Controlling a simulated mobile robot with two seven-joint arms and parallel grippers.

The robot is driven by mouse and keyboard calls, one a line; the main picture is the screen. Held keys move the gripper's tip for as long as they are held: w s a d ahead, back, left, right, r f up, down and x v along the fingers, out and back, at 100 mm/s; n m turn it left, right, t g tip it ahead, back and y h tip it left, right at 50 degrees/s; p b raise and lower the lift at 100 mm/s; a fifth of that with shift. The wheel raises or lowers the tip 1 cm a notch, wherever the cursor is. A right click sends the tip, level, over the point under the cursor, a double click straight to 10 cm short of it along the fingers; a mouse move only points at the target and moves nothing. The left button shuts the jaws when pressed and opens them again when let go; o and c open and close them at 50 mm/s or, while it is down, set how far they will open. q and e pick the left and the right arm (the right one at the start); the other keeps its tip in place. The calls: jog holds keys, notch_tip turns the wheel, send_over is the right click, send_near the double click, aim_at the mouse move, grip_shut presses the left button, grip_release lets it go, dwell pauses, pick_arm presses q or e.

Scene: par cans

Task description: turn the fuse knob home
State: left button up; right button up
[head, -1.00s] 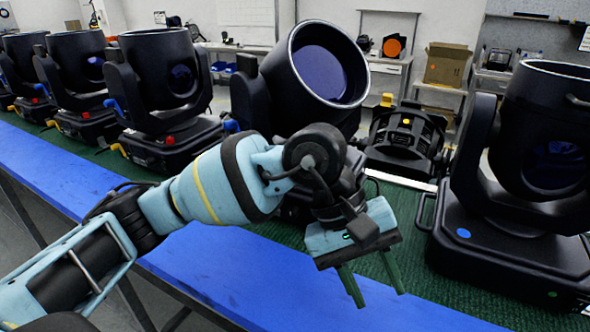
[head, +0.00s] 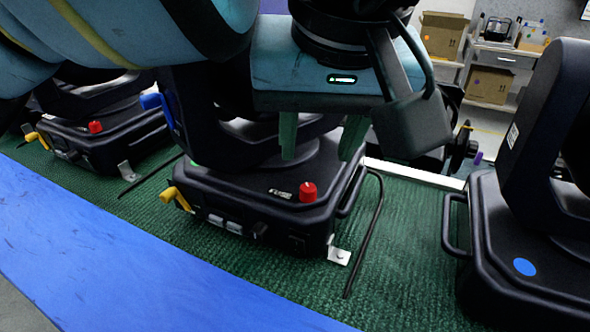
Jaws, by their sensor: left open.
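The fuse knob (head: 308,192) is a small red knob on top of the black base (head: 262,212) of the middle lamp, near its right front corner, beside a small white label. My left gripper (head: 318,150) hangs above and behind the knob, with its two green fingers pointing down and spread apart. The fingers are open and empty, and they look clear of the knob. The gripper and arm hide much of the lamp's upper part. My right gripper is not in view.
A yellow lever (head: 174,197) sticks out at the base's left. A metal tab (head: 339,256) and black cable (head: 370,240) lie at its right. Another lamp base with a red knob (head: 95,127) stands left, and a lamp with a blue dot (head: 525,267) right. Green matting is clear in front.

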aim_at(309, 187)
pick_arm(q)
jog(key=x, duration=0.7)
jog(key=shift+w+f, duration=0.15)
jog(key=shift+f, duration=0.2)
grip_shut()
jog(key=shift+r+n, duration=0.1)
jog(key=shift+n, duration=0.4)
jog(key=shift+n+y+p, duration=0.3)
